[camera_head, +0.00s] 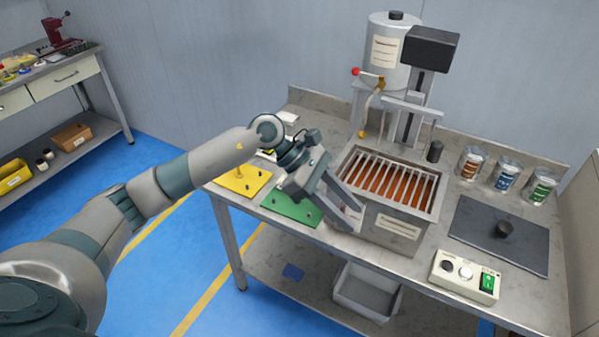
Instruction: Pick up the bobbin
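My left gripper (345,205) reaches in from the left over the work table, between the green plate and the tank with the rack of brown bars. Its two dark fingers point down and to the right and stand apart. A small pale thing with a reddish spot (353,214) shows between the fingertips. It may be the bobbin, but it is too small and too covered to tell, and I cannot see whether the fingers touch it. My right gripper is not in view.
The metal tank (391,227) stands close right of my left gripper. The green plate (291,205) and yellow plate (243,180) lie left. A tall machine (388,50) stands behind.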

